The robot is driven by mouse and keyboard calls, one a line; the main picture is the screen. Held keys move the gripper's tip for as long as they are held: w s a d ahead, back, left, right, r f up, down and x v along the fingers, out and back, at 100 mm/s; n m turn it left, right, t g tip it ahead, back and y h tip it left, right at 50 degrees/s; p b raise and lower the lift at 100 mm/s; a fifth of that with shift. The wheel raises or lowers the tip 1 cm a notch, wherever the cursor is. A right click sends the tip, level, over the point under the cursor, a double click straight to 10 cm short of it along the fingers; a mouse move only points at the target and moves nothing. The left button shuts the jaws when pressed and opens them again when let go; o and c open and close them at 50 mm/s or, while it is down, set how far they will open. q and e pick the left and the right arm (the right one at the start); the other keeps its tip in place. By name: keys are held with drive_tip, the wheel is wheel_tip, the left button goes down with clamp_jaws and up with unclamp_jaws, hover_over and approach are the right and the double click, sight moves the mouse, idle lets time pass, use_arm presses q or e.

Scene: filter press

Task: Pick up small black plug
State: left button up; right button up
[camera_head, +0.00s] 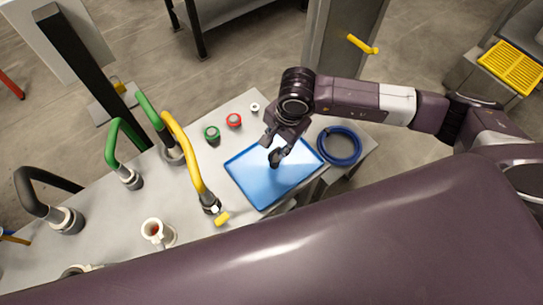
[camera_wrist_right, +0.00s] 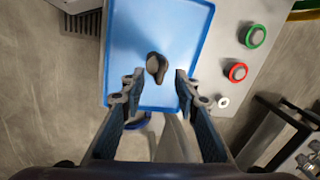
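The small black plug (camera_wrist_right: 157,67) lies on the blue tray (camera_wrist_right: 190,25), near the middle of its width. My right gripper (camera_wrist_right: 159,82) is open above the tray, its two fingers spread with the plug showing between and just beyond the fingertips. In the head view the plug (camera_head: 275,159) is a dark shape under my right gripper (camera_head: 276,148), partly hidden by it. The blue tray (camera_head: 246,186) holds nothing else that I can see. I cannot tell the exact height left between fingertips and plug. My left gripper is not in view.
A coiled blue hose (camera_head: 340,146) lies right of the tray. A red button (camera_head: 234,120), a green button (camera_head: 212,133) and a white ring (camera_head: 255,107) sit behind it. A yellow hose (camera_head: 190,160) arches at its left, and a mug (camera_head: 158,233) stands farther left.

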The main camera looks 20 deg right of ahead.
sight(272, 153)
drive_tip(key=f, duration=0.1)
drive_tip(key=f+p, duration=0.1)
drive_tip(key=f, duration=0.1)
drive_tip(key=shift+w+a+f, duration=0.1)
drive_tip(key=shift+w+a, duration=0.1)
drive_tip(key=shift+a, duration=0.2)
drive_tip(key=shift+w+f, duration=0.1)
drive_tip(key=shift+f, duration=0.4)
clamp_jaws()
